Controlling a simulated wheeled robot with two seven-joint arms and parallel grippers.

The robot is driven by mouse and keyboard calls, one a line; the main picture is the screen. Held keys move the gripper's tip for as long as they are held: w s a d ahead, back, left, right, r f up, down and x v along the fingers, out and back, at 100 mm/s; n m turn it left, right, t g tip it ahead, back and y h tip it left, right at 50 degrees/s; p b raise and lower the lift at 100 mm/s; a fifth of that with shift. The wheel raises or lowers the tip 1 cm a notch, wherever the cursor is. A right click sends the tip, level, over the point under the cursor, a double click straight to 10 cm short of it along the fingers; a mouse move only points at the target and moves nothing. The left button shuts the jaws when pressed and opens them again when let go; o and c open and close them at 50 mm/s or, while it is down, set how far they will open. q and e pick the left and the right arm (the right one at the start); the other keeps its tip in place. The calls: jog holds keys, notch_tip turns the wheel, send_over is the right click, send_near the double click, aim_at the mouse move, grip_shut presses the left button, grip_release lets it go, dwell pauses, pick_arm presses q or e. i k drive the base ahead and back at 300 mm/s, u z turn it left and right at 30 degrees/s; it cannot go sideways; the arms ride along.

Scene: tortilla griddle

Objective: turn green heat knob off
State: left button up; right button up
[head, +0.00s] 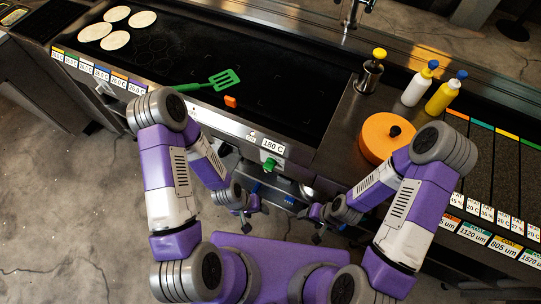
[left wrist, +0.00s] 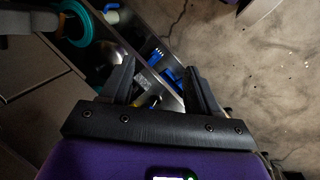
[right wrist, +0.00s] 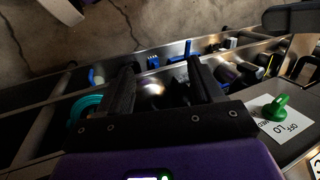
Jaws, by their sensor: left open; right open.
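The green heat knob (head: 269,164) sits on the front panel of the griddle, below the 180 C display (head: 272,146). It also shows at the right of the right wrist view (right wrist: 277,107), on a white label with OFF and LO printed on it. My left gripper (head: 245,212) is open and empty, below and left of the knob. In its own wrist view, the left fingers (left wrist: 160,80) are apart over a drawer. My right gripper (head: 318,222) is open and empty, below and right of the knob. Its fingers (right wrist: 160,85) show nothing between them.
The black griddle (head: 290,98) holds several tortillas (head: 117,14), a green spatula (head: 212,82) and an orange block (head: 230,101). An orange lidded container (head: 378,138) and squeeze bottles (head: 446,93) stand on the right. An open drawer (right wrist: 205,47) with utensils lies below the panel.

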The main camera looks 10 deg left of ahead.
aim_at(269, 164)
jog(key=k, duration=0.65)
jog(key=u, duration=1.1)
jog(key=i, duration=0.5)
jog(key=z, duration=0.05)
